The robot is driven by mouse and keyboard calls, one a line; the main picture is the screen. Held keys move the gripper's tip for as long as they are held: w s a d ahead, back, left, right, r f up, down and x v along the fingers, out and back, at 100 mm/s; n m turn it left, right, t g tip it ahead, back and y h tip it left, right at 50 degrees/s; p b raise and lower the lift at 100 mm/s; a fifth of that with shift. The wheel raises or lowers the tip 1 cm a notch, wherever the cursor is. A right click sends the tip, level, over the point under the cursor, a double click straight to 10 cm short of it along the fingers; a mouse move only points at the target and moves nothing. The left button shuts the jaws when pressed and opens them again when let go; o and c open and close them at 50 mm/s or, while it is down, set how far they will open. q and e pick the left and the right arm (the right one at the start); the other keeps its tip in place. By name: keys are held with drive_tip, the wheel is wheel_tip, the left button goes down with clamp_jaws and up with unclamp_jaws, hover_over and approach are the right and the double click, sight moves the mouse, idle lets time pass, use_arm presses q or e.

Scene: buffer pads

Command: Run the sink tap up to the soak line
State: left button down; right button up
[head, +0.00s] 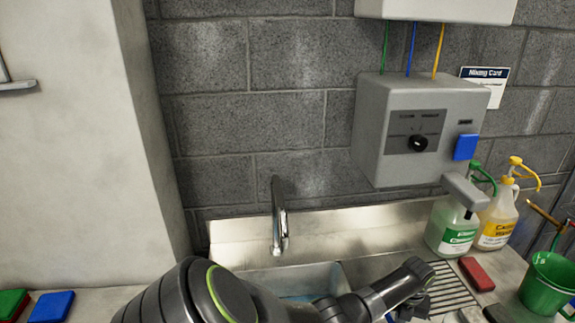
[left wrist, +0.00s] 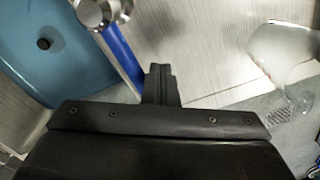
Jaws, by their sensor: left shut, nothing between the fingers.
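The chrome sink tap (head: 279,215) rises at the back of the steel sink (head: 290,274). My left arm hides much of the sink in the head view. In the left wrist view the basin (left wrist: 50,75) looks blue, with a dark round drain (left wrist: 44,44). A chrome fitting (left wrist: 100,10) with a blue bar (left wrist: 122,58) is at the top; the bar runs close to my left gripper (left wrist: 160,72). The gripper is shut and empty; I cannot tell whether it touches the bar. I cannot make out a soak line or running water. My right gripper is out of view.
A green-labelled jug (head: 452,228) and a yellow-topped jug (head: 497,216) stand right of the sink. A red block (head: 476,273) and green bucket (head: 548,283) are near them. A grey dispenser box (head: 412,132) hangs above. Colored pads (head: 52,306) lie at the lower left.

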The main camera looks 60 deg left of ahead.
use_arm(q)
wheel_tip(320, 180, up, 7)
drive_tip(key=p, duration=0.1)
idle(0.3)
idle(0.4)
